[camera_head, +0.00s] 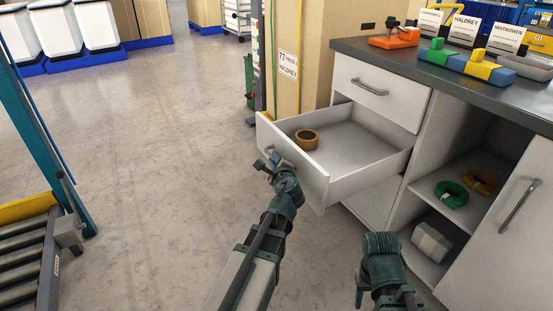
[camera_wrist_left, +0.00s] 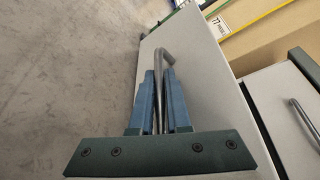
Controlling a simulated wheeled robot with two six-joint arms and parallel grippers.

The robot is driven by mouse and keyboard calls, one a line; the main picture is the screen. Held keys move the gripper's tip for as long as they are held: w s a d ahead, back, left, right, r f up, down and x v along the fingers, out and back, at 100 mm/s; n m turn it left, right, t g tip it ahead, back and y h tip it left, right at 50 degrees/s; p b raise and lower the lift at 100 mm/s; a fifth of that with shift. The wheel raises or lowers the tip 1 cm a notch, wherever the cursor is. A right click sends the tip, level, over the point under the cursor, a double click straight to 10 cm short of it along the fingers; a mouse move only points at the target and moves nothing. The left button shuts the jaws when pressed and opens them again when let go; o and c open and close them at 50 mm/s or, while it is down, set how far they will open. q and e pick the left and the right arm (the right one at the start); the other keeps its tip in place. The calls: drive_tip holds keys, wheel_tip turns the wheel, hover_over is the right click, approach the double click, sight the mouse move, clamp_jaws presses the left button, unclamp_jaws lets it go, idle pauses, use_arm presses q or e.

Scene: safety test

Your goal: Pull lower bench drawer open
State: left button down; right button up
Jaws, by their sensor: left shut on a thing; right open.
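The lower bench drawer (camera_head: 312,182) is pulled well out of the white bench, with its inside floor in view. A brown tape roll (camera_head: 306,139) lies in it, near the front. My left gripper (camera_head: 268,163) is at the drawer's front, shut on its grey bar handle. In the left wrist view the handle (camera_wrist_left: 160,60) runs between the two blue fingers of my left gripper (camera_wrist_left: 160,80), beside the white drawer front (camera_wrist_left: 210,110). My right gripper (camera_head: 361,292) is open and empty, low in front of the bench; its fingers are only partly visible.
The upper drawer (camera_head: 376,90) is shut. Right of the drawers, open shelves hold a green coil (camera_head: 452,194), a yellow coil (camera_head: 480,182) and a grey package (camera_head: 431,242). A roller conveyor (camera_head: 25,262) stands at left. The floor (camera_head: 160,150) between is clear.

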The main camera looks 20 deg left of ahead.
use_arm(q)
drive_tip(key=c, duration=0.9)
unclamp_jaws()
drive_tip(key=shift+s, duration=0.1)
